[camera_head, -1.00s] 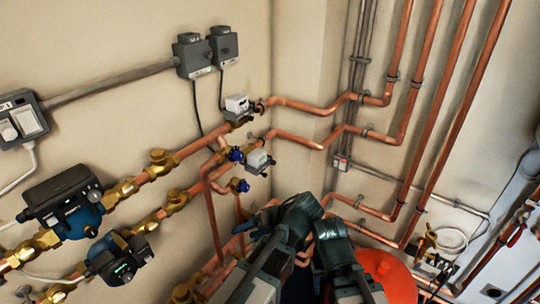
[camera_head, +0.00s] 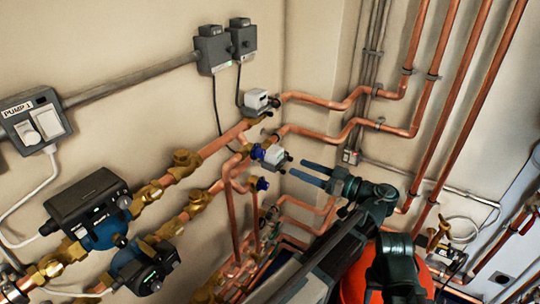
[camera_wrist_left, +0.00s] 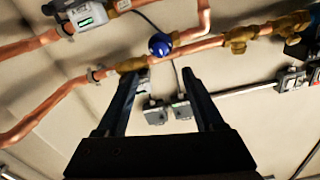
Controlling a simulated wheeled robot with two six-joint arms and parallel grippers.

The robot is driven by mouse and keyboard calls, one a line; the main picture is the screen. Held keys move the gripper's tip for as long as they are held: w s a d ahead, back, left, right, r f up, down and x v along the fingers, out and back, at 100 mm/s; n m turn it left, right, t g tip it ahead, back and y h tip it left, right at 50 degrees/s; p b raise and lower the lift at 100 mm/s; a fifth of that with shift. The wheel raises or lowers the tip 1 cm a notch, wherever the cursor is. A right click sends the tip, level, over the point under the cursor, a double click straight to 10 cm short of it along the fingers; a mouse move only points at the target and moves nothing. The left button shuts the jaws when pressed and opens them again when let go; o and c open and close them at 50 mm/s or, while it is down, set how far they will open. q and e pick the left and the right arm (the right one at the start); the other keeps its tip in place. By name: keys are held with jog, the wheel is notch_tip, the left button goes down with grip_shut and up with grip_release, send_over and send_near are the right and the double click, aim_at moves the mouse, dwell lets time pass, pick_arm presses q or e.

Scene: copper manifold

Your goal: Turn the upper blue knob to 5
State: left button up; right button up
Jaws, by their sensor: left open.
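The upper blue knob (camera_head: 257,151) sits on the copper pipework near the wall corner, just left of a small grey-white actuator. A lower blue knob (camera_head: 262,184) is below it. My left gripper (camera_head: 296,168) is open and empty, to the right of both knobs, its two blue fingers pointing left toward the pipes. In the left wrist view one blue knob (camera_wrist_left: 159,45) shows beyond the open fingertips (camera_wrist_left: 160,76), roughly centred between them and apart from them. I cannot tell which knob this is. No number is readable on either knob. My right gripper is not seen.
An upper actuator (camera_head: 258,101) and a second one (camera_head: 273,156) crowd the knobs. Copper pipes (camera_head: 330,140) run behind my left gripper. Two pumps (camera_head: 95,210) stand at the left. A red round vessel (camera_head: 360,275) is below my arm.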

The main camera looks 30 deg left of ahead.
aim_at(264, 154)
pick_arm(q)
jog(key=a, duration=0.8)
jog(key=w+a, duration=0.1)
jog(key=a, duration=0.3)
jog(key=shift+a, duration=0.2)
grip_shut()
